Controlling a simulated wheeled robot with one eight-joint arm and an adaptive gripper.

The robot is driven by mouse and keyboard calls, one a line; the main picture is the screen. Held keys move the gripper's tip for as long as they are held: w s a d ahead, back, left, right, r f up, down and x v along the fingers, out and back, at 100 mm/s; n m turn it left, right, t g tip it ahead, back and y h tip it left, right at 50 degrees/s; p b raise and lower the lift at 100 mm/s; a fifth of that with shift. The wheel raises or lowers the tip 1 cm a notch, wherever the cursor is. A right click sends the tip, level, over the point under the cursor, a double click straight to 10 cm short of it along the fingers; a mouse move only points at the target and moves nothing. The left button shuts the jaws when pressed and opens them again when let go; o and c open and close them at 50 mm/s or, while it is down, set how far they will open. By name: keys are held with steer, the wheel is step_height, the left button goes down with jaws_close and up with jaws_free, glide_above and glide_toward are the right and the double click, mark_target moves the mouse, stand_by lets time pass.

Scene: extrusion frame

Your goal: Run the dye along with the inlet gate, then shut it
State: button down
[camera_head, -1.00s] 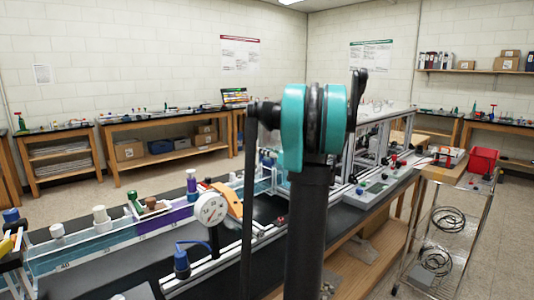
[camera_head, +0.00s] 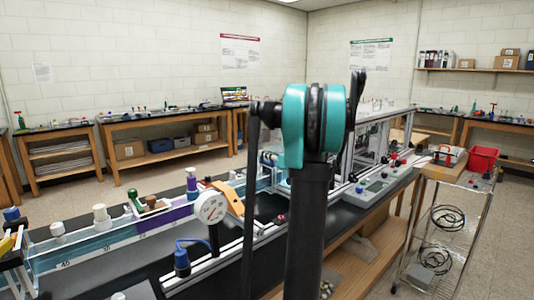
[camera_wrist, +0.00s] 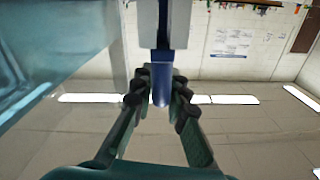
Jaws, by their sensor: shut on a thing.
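In the wrist view my gripper (camera_wrist: 162,88) is shut on a blue handle (camera_wrist: 161,72) that joins a pale grey bar (camera_wrist: 148,20). It may be the inlet gate's handle; the gate plate itself cannot be made out. In the head view my arm hides my gripper and this handle. Purple dye (camera_head: 178,214) lies in the clear-walled water channel (camera_head: 85,263), in a stretch left of the round white gauge (camera_head: 210,207). The water left of the purple is pale blue.
White-capped fittings (camera_head: 101,217) and a purple-and-white bottle (camera_head: 191,183) stand along the channel. A blue fitting with a cable (camera_head: 181,262) stands in front. A wire cart (camera_head: 440,225) with a red bin (camera_head: 483,159) stands at right. Floor is clear at far left.

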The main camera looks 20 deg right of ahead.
steer(key=c, duration=1.5)
jaws_free()
steer(key=shift+a+f, duration=0.1)
steer(key=shift+f, duration=0.1)
steer(key=shift+c, duration=0.2)
steer(key=v, duration=1.2)
steer(key=shift+s, duration=0.1)
